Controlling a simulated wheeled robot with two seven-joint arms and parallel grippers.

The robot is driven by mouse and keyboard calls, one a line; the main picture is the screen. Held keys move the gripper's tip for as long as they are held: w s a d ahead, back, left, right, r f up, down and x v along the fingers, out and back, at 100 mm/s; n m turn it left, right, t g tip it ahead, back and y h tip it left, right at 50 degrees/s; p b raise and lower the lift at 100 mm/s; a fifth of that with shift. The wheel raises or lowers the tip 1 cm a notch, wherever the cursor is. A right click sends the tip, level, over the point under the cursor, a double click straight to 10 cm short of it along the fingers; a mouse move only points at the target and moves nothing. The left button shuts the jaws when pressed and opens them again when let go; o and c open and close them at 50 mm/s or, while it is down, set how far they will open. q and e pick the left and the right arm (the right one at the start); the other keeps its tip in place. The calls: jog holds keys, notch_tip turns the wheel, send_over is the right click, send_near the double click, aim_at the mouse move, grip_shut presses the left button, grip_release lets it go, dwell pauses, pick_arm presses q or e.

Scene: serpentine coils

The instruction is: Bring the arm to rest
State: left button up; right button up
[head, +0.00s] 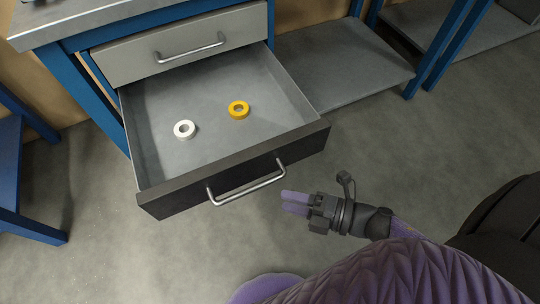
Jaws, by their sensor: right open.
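My right gripper (296,202) is in the head view, low and right of the middle, in front of the open drawer. Its two purple fingers point left, a little apart, with nothing between them. The fingertips are close to the right end of the drawer's bar handle (248,186) and look apart from it. The drawer (290,141) is pulled out. A white ring (184,129) and an orange-yellow ring (238,110) lie flat on its floor, apart from each other. My left gripper is not in view.
A shut grey drawer (185,45) sits above the open one in a blue-framed workbench. A grey lower shelf (340,65) is at the right of it. A blue stand (30,225) is at the left edge. The concrete floor (440,130) is clear right of the drawer.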

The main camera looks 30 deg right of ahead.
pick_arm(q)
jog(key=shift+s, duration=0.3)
pick_arm(e)
jog(key=shift+s+d, duration=0.15)
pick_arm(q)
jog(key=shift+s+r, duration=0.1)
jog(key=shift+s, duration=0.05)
